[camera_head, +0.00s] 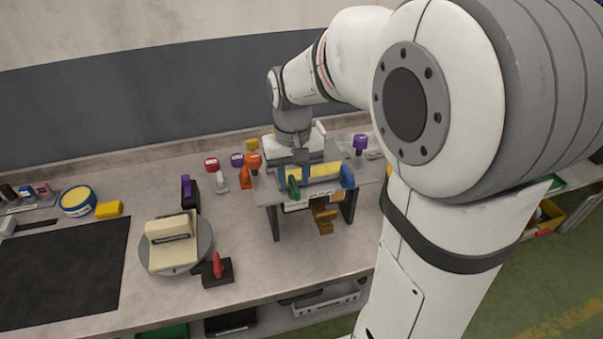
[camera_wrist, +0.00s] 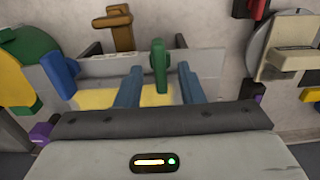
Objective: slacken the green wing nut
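The green wing nut (camera_head: 293,187) stands at the front left of a raised fixture (camera_head: 325,192) that has a yellow strip on top. It also shows in the wrist view (camera_wrist: 159,66), upright, near the middle. My gripper (camera_head: 295,176) reaches down over the fixture. In the wrist view its two blue fingers (camera_wrist: 158,75) are apart, one on each side of the green wing nut, with a visible gap on both sides. I cannot tell how deep the nut sits between them. A blue wing nut (camera_head: 347,176) is at the fixture's right end.
A brown-orange handle (camera_head: 322,215) juts out below the fixture's front. Orange (camera_head: 249,170), red and purple-topped clamps stand left of it. A round turntable (camera_head: 206,240) with a beige block and a red-handled clamp (camera_head: 217,267) are further left. Bench between turntable and fixture is clear.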

